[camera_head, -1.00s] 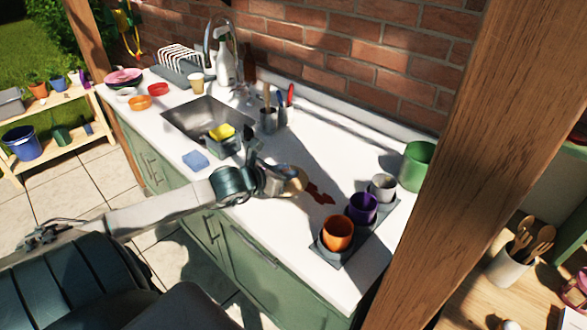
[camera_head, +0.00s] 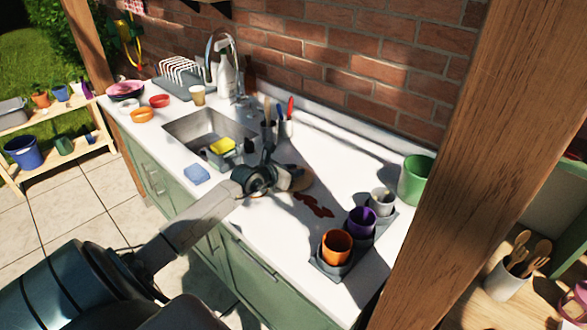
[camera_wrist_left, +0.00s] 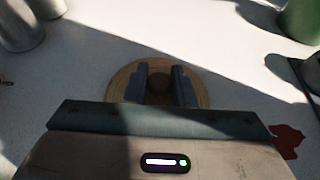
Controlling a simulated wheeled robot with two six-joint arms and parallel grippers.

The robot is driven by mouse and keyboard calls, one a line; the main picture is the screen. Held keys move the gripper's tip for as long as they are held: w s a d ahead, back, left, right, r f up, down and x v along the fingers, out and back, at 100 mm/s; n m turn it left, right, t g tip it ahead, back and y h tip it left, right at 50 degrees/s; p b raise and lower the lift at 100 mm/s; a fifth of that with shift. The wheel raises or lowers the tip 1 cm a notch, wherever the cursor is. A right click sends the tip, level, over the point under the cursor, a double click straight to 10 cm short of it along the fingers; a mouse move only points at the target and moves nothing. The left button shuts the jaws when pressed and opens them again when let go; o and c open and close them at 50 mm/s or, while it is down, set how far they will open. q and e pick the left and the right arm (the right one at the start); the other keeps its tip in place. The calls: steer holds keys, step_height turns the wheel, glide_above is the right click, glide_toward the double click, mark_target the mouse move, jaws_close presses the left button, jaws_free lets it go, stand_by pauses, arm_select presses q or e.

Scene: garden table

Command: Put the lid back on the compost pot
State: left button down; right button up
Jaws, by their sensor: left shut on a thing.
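A round wooden lid (camera_head: 299,181) with a small knob is at the middle of the white counter, partly hidden by my gripper. It also shows in the left wrist view (camera_wrist_left: 117,82). My left gripper (camera_head: 279,177) points down from above and is shut on the lid's knob, between its two fingers (camera_wrist_left: 159,84). I cannot tell whether the lid touches the counter. A green pot (camera_head: 413,182), open at the top, stands at the counter's right back, apart from the lid; part of it shows in the left wrist view (camera_wrist_left: 300,18). My right gripper is not in view.
A dark red stain (camera_head: 314,205) lies beside the lid. Orange (camera_head: 336,247), purple (camera_head: 360,222) and white (camera_head: 382,202) cups stand on a grey tray in front of the green pot. A utensil holder is behind my gripper. A wooden post (camera_head: 450,160) rises at the right.

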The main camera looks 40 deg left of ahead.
arm_select(q)
steer(key=shift+f, duration=0.2)
steer(key=c, duration=1.2)
jaws_free()
steer(key=shift+c, duration=0.2)
steer(key=shift+r, duration=0.1)
